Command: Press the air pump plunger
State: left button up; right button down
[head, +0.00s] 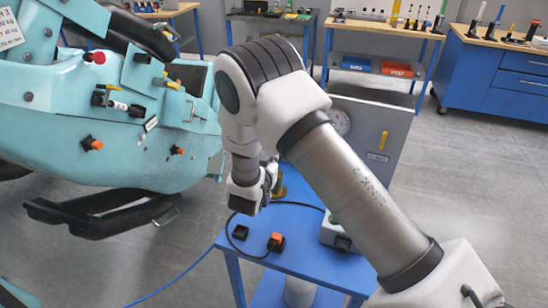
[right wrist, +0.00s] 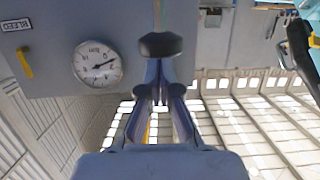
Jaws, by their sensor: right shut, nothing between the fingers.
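The air pump plunger shows in the right wrist view as a dark rounded knob (right wrist: 160,45) on a thin rod. My right gripper (right wrist: 160,95) is shut and empty, with its fingertips close to the knob. I cannot tell whether they touch it. In the head view my right gripper (head: 270,176) is over the back left part of the blue table (head: 312,258). A brass-coloured part (head: 279,190), perhaps of the pump, shows just behind it. The knob is hidden there by the gripper and arm. My left gripper is not in view.
A grey panel (head: 398,118) behind the table carries a pressure gauge (right wrist: 98,63) and a yellow lever (right wrist: 25,62). An orange switch (head: 276,241), a black box (head: 240,232) and a cable lie on the table. A turquoise coaster car (head: 100,150) stands at left.

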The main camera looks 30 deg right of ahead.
jog(key=p+v, duration=0.2)
jog(key=v, duration=0.5)
jog(key=shift+s+a, duration=0.2)
jog(key=shift+a, duration=0.05)
jog(key=shift+w, duration=0.1)
dwell(0.6)
